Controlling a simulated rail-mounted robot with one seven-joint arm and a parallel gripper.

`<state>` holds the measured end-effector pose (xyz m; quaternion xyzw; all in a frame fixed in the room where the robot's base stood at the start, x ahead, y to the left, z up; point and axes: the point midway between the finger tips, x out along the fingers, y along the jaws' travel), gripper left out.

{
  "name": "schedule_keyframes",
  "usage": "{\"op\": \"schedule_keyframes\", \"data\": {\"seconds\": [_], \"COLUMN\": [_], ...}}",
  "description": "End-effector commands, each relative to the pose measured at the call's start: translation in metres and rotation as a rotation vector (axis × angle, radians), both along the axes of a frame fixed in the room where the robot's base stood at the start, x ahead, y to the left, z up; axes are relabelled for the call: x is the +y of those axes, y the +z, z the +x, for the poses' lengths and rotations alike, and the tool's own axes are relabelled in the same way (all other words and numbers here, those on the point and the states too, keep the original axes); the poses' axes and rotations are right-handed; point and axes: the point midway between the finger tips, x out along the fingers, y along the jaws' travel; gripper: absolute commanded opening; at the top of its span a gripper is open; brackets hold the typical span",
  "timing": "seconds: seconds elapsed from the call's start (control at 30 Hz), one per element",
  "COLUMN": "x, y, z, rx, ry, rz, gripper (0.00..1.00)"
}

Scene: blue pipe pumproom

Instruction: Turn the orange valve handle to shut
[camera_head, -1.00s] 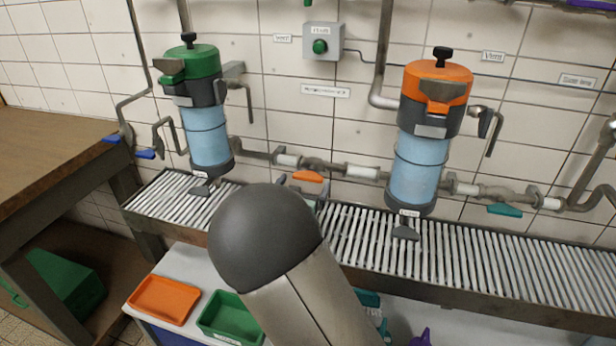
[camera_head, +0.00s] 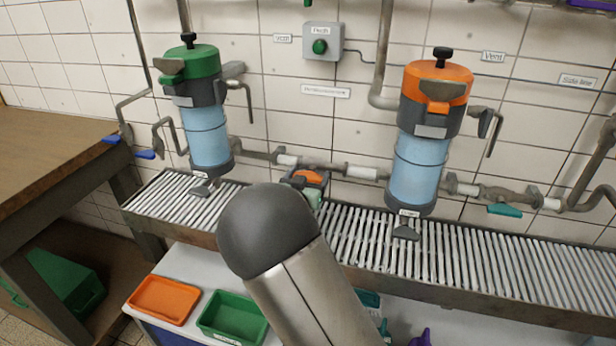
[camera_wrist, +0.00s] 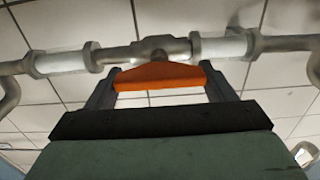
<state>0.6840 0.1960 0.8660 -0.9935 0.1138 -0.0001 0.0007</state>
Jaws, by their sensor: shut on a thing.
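The orange valve handle (camera_wrist: 158,76) sits on the horizontal grey pipe, just below the valve body (camera_wrist: 160,47). In the wrist view it lies roughly along the pipe. My gripper (camera_wrist: 160,83) is shut on the handle, one dark finger at each end of it. In the head view the orange handle (camera_head: 310,177) shows between the fingers of my gripper (camera_head: 308,184), in front of the pipe between the two filter housings. My arm hides part of the rack below it.
A green-topped filter housing (camera_head: 207,125) stands left and an orange-topped one (camera_head: 428,130) right, close to the pipe. A teal handle (camera_head: 505,210) is further right. The slatted rack (camera_head: 480,250) runs below. Trays (camera_head: 163,299) sit underneath.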

Motion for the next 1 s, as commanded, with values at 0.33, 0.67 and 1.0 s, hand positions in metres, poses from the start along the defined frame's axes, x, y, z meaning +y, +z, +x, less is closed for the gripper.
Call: {"op": "schedule_keyframes", "data": {"seconds": [0.33,0.67,1.0], "x": [-0.0013,-0.0030,-0.0047], "y": [-0.0045,-0.0078,-0.0084], "z": [-0.0002,-0.0008,-0.0012], "rx": [-0.026,-0.091,-0.165], "ry": [-0.001,-0.001,-0.001], "rz": [0.112,0.386,0.702], "gripper": [0.54,0.54,0.54]}}
